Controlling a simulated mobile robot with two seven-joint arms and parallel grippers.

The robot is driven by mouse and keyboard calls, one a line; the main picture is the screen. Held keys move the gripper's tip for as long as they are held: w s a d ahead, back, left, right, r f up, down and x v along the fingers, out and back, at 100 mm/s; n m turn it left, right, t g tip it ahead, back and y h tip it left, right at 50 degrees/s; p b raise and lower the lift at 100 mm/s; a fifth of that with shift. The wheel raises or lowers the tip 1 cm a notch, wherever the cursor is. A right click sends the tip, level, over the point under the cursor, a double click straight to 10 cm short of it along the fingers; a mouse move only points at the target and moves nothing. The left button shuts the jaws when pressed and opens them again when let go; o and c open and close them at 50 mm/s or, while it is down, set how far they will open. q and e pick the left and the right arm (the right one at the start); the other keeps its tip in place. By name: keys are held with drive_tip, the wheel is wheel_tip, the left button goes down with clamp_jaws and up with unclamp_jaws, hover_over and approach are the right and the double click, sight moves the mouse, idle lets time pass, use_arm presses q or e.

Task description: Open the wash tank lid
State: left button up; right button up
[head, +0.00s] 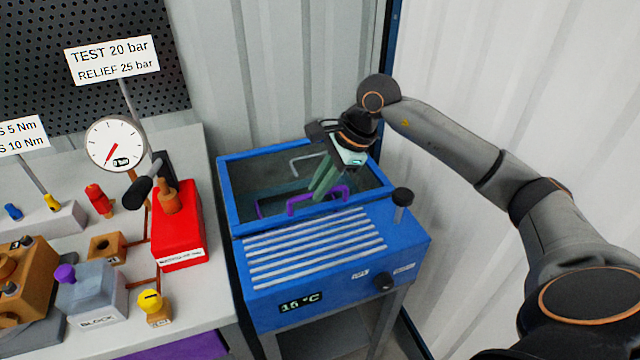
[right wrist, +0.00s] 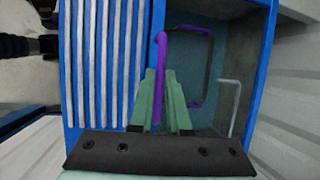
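The blue wash tank (head: 335,270) stands right of the bench. Its lid (head: 226,190) has a blue frame around a dark see-through pane and lies closed over the tank. A purple handle (head: 268,207) sits on the lid near its front edge; it also shows in the right wrist view (right wrist: 160,55). My right gripper (head: 318,190) reaches down to this handle from above. In the right wrist view its green fingers (right wrist: 163,85) stand close on both sides of the handle bar and appear shut on it. My left gripper is not in view.
A grey bent handle (head: 308,160) shows behind the pane. A black knob on a post (head: 402,197) stands at the tank's right. A red pump unit (head: 178,225) and a gauge (head: 114,145) are on the bench at left. Corrugated walls are close behind and at right.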

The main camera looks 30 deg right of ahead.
clamp_jaws()
idle(0.7)
drive_tip(key=shift+r, duration=0.1)
